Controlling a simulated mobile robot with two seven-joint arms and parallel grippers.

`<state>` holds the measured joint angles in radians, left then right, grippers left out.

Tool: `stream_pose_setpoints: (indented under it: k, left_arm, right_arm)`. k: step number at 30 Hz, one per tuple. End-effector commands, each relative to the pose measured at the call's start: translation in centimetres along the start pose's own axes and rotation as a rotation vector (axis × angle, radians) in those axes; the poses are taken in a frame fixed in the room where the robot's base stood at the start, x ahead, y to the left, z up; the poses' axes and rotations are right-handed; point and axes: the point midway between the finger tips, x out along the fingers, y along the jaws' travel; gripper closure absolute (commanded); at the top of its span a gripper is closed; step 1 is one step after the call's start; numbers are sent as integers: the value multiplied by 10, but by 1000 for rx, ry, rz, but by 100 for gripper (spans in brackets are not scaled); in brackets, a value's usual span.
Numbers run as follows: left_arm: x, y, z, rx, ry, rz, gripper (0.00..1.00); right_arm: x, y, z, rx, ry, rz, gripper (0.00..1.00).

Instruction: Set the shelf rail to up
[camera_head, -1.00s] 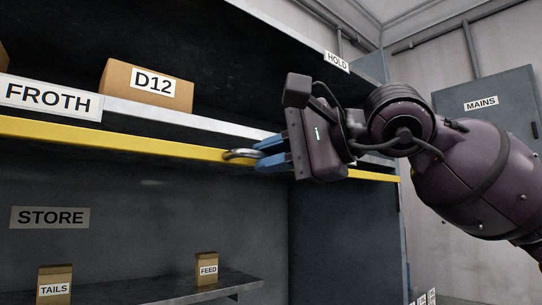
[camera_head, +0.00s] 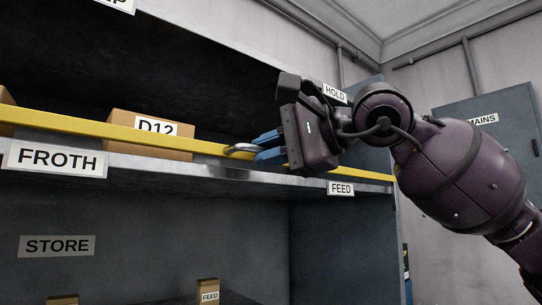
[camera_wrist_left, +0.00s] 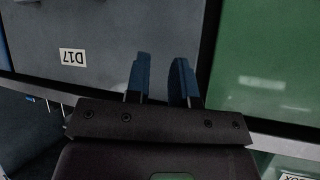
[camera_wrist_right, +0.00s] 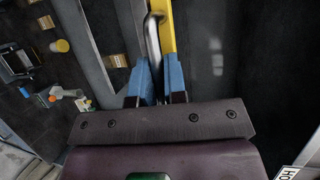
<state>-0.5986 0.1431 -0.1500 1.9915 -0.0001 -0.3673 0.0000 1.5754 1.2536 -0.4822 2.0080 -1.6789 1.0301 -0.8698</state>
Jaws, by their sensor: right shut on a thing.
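The shelf rail (camera_head: 75,126) is a long yellow bar. It runs across the front of the shelf marked FROTH (camera_head: 55,159), a little above the shelf's grey edge and in front of the D12 box (camera_head: 150,134). My right gripper (camera_head: 255,150) is shut on the rail's metal handle loop (camera_head: 238,149). The right wrist view shows the blue fingers on both sides of the handle (camera_wrist_right: 153,45), with the yellow rail (camera_wrist_right: 167,35) beyond. My left gripper (camera_wrist_left: 158,80) shows only in the left wrist view. Its blue fingers are apart with nothing between them.
A HOLD label (camera_head: 335,93) is on the upper edge, right of the gripper. A grey MAINS cabinet (camera_head: 475,155) is on the right wall. Below, a STORE compartment (camera_head: 57,246) holds small boxes, one marked FEED (camera_head: 208,288). A D17 panel (camera_wrist_left: 72,58) shows by my left gripper.

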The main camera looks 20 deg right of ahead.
Motion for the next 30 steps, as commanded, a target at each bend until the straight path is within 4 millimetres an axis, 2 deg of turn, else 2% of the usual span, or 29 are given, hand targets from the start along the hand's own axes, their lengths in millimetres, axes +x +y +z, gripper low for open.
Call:
stream_pose_setpoints:
  k: [1, 5, 9, 10, 15, 24, 30]
  left_arm:
    - [-2, 0, 2, -2, -5, -1, 77]
    - [-4, 0, 9, -4, -18, -2, 77]
    - [-3, 0, 8, -4, -17, -2, 77]
    - [-3, 0, 8, -3, -16, -2, 77]
    - [-2, 0, 2, -3, -7, -1, 77]
    - [0, 0, -2, -2, 1, 0, 77]
    - [1, 1, 1, -1, -2, 0, 77]
  right_arm:
    - [-3, -7, 1, -3, -1, -14, 100]
    - [-3, -7, 0, -3, -1, -16, 100]
    - [-4, -8, 0, -3, -1, -19, 100]
    - [-4, -9, 0, -3, -1, -20, 86]
    - [-3, -8, 0, -3, 0, -17, 63]
    - [-4, -5, 0, -2, 0, -11, 63]
    - [-24, -4, -2, -2, 3, -11, 63]
